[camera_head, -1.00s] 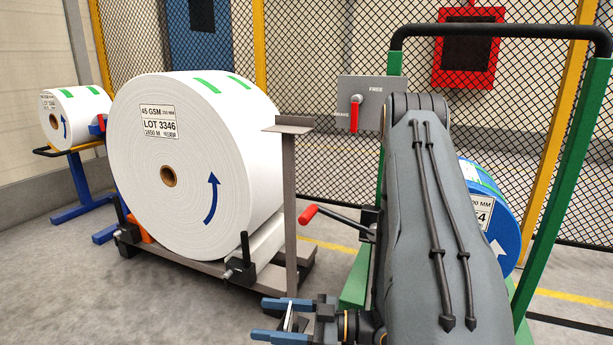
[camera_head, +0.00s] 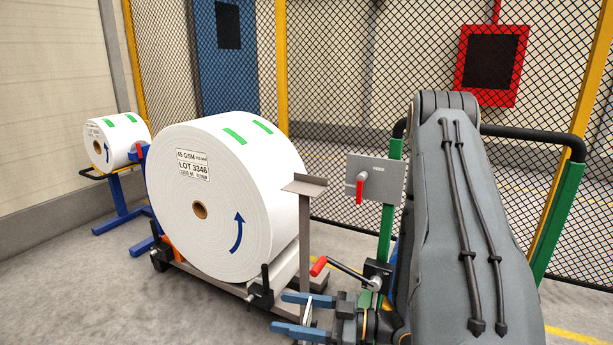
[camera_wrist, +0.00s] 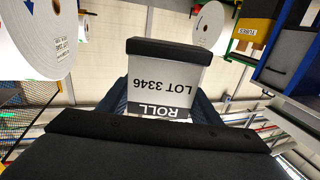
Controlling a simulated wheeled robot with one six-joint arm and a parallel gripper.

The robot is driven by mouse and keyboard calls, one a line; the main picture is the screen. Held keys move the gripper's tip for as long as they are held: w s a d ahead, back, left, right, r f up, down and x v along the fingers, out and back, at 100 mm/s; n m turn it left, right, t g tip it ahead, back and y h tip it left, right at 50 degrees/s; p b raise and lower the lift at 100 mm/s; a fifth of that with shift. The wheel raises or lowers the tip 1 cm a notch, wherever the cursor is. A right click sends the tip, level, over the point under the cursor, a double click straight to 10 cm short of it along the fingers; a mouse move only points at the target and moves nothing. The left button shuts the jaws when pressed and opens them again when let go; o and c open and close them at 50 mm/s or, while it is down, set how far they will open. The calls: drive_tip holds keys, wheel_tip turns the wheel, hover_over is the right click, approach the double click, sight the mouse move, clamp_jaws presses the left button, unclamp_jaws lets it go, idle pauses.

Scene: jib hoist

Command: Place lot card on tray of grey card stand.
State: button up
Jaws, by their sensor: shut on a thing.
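My gripper (camera_head: 300,314) is shut on the white lot card (camera_head: 307,311), low in the head view. In the wrist view the lot card (camera_wrist: 178,84) stands between the blue fingers, its "LOT 3346" and "ROLL" print upside down. A black strip covers one edge of it. The grey card stand (camera_head: 304,235) is a slim post with a small tray (camera_head: 304,185) on top, beside the large white roll. In the head view the card is apart from the tray and lower in the picture. The tray's surface looks bare.
The large white roll (camera_head: 225,205), labelled LOT 3346, lies on a low cradle left of the stand. A red-handled crank (camera_head: 325,266) and a grey lever plate (camera_head: 377,178) on a green frame are right of the stand. A smaller roll (camera_head: 115,140) is far left.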

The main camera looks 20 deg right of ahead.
wheel_tip(320, 180, up, 13)
drive_tip(key=w+d+m+t+h+p, duration=0.1)
drive_tip(key=d+t+p, duration=0.1)
drive_tip(key=p, duration=1)
drive_tip(key=w+d+r+m+t+h+p, duration=0.1)
drive_tip(key=w+d+r+m+t+h, duration=0.1)
drive_tip(key=w+d+r+m+h, duration=0.3)
drive_tip(key=w+d+r+m+t+h+p, duration=0.2)
drive_tip(key=w+d+r+m+h, duration=0.4)
drive_tip(key=w, duration=1.2)
drive_tip(key=d+r+t+h, duration=0.1)
drive_tip(key=d+r+h, duration=0.3)
drive_tip(key=d+r, duration=0.1)
drive_tip(key=shift+d+h, duration=0.4)
drive_tip(key=shift+d, duration=0.25)
drive_tip(key=shift+w, duration=0.2)
